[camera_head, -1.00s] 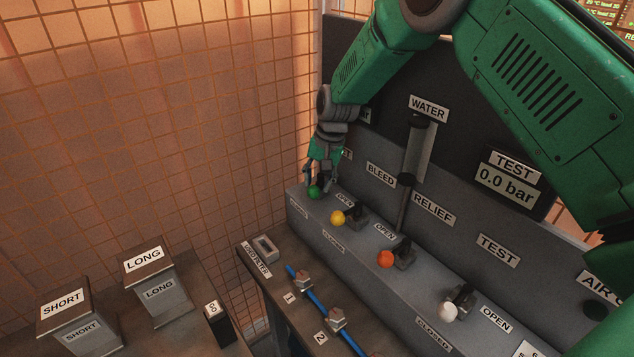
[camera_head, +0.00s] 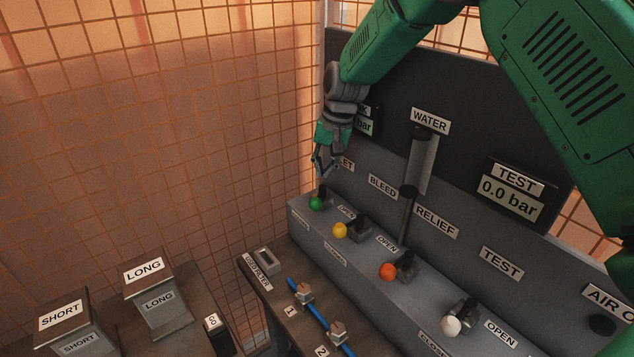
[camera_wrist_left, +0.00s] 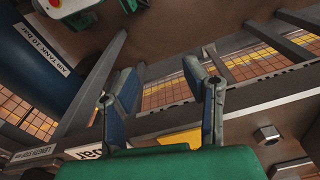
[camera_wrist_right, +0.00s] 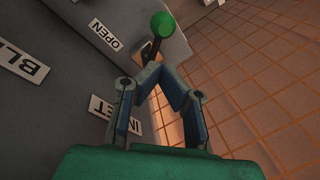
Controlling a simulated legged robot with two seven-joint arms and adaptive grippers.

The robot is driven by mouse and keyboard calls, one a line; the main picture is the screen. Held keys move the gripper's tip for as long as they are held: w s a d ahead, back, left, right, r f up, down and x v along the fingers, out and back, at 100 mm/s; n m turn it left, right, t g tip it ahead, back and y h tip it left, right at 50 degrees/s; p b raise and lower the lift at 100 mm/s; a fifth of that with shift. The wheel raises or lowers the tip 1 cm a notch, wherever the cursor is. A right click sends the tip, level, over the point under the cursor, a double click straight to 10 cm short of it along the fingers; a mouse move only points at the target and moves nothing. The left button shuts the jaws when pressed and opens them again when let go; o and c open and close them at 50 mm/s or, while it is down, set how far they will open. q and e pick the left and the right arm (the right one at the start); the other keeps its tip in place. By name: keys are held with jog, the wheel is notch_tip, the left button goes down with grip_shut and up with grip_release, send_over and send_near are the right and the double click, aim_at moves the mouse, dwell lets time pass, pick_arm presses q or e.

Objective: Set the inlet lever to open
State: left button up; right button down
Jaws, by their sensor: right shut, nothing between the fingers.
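The inlet lever (camera_head: 316,203) has a green ball and a dark stem, at the far left end of the grey valve ledge. Its ball points toward the ledge's front edge, off to the left of its OPEN plate (camera_head: 346,212). In the right wrist view the green ball (camera_wrist_right: 164,24) shows just beyond the fingertips, with the INLET plate (camera_wrist_right: 115,118) below. My right gripper (camera_head: 321,172) is shut and empty, above the lever and apart from the ball. My left gripper (camera_wrist_left: 163,68) is open and empty, seen only in its own wrist view.
Yellow (camera_head: 340,230), orange (camera_head: 387,271) and white (camera_head: 451,325) levers follow along the ledge to the right. A wire mesh wall (camera_head: 170,120) stands on the left. Boxes marked LONG (camera_head: 150,290) and SHORT (camera_head: 68,325) stand at lower left.

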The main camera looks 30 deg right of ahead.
aim_at(319, 197)
jog(key=shift+w+a+r+n+b, duration=0.15)
jog(key=shift+a+n+b, duration=0.25)
jog(key=shift+n, duration=0.5)
notch_tip(319, 197, up, 3)
jog(key=w+a+n+t+h+b, duration=0.1)
jog(key=w+a+n+t+b, duration=0.15)
jog(key=n, duration=0.55)
jog(key=x, duration=0.6)
jog(key=s+x, duration=0.1)
jog(key=x, duration=0.2)
jog(key=shift+w+f, duration=0.1)
jog(key=shift+f, duration=0.35)
jog(key=s, duration=0.1)
jog(key=s+p, duration=0.1)
jog(key=shift+s+d+f, duration=0.15)
jog(key=shift+s+d, duration=0.05)
jog(key=shift+s, duration=0.2)
jog(key=shift+s+f, duration=0.1)
jog(key=shift+s, duration=0.45)
jog(key=shift+d, duration=0.1)
jog(key=shift+f, duration=0.1)
